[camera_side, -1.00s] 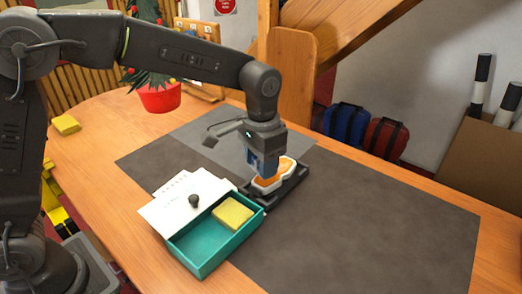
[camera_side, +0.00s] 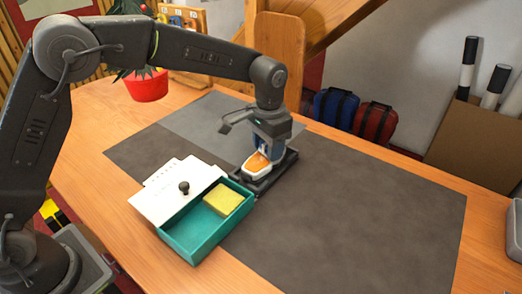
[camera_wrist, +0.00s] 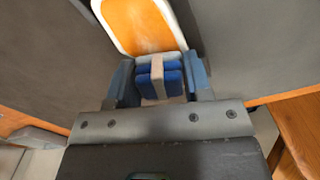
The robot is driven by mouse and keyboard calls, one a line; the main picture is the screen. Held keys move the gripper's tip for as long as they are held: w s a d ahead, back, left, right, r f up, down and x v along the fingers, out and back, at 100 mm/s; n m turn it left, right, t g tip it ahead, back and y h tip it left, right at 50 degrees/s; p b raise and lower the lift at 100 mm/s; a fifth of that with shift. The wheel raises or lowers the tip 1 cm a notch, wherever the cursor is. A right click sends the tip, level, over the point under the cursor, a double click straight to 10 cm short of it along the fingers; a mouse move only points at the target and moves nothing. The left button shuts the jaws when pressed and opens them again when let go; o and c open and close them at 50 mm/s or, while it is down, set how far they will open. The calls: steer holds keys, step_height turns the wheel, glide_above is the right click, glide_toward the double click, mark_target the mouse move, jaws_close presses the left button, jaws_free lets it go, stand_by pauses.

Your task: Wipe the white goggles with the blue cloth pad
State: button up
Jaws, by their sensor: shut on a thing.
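The white goggles (camera_side: 252,171) with an orange lens rest on a dark stand (camera_side: 277,176) on the grey mat. In the wrist view the goggles (camera_wrist: 137,22) lie just ahead of my fingers, with a pale hazy patch on the lens beside the pad. My gripper (camera_side: 264,148) is shut on the blue cloth pad (camera_wrist: 171,84), which has a beige band around it. The pad is at the far part of the goggles, over or against the lens; whether it presses firmly cannot be told. My gripper hides part of the goggles in the side view.
A teal box (camera_side: 187,246) with a yellow sponge (camera_side: 223,199) stands close left of the stand. A white lid (camera_side: 160,207) with a dark knob lies against it. A red pot (camera_side: 147,87) stands at the back left. The mat's right side (camera_side: 370,215) is clear.

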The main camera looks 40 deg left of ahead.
mark_target(251, 168)
steer(key=shift+w, duration=1.7)
steer(key=shift+s, duration=4.7)
steer(key=shift+s+r, duration=0.15)
step_height(251, 168, up, 8)
